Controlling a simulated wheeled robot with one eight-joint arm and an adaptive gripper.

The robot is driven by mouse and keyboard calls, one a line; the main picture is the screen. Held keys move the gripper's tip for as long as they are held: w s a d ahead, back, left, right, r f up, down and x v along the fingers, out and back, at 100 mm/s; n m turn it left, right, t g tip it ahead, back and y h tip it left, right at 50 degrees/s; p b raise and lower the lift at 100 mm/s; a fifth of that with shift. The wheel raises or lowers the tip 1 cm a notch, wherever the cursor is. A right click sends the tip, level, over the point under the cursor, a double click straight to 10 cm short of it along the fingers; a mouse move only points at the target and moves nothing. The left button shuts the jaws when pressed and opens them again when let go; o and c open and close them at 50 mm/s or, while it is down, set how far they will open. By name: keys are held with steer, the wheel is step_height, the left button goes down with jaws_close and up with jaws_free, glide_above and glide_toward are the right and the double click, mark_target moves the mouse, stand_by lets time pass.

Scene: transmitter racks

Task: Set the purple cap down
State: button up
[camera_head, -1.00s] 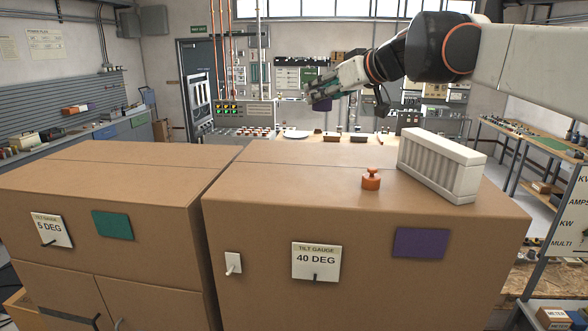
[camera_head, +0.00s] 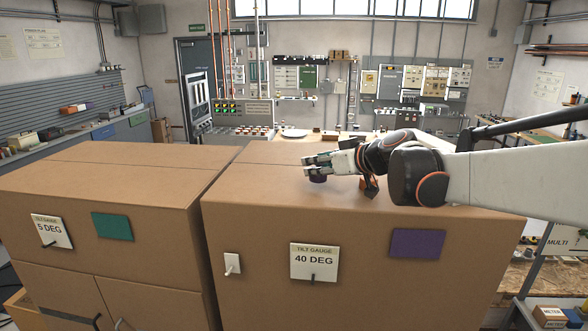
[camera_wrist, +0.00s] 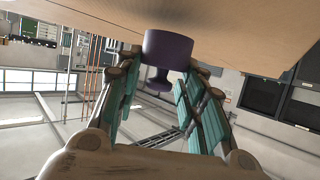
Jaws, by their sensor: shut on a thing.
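The purple cap (camera_head: 318,179) is at my gripper's fingertips, low over the top of the right brown cabinet (camera_head: 260,190). My gripper (camera_head: 312,166) reaches in from the right, its arm lying low across the cabinet top. In the wrist view the purple cap (camera_wrist: 168,50) sits between the tips of my gripper (camera_wrist: 166,70), its wide end against or very near the brown surface (camera_wrist: 240,25) and its narrow knob toward the palm. I cannot tell whether the cap touches the surface. The gripper is shut on the cap.
An orange knobbed piece (camera_head: 368,187) is mostly hidden behind my arm; the white ribbed block is hidden too. The right cabinet's front bears a 40 DEG gauge (camera_head: 315,262), a switch (camera_head: 232,263) and a purple panel (camera_head: 417,244). The left cabinet top (camera_head: 110,175) is clear.

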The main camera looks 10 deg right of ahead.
steer(key=shift+f, duration=0.8)
steer(key=shift+f, duration=0.15)
steer(key=o, duration=0.9)
steer(key=shift+c, duration=0.2)
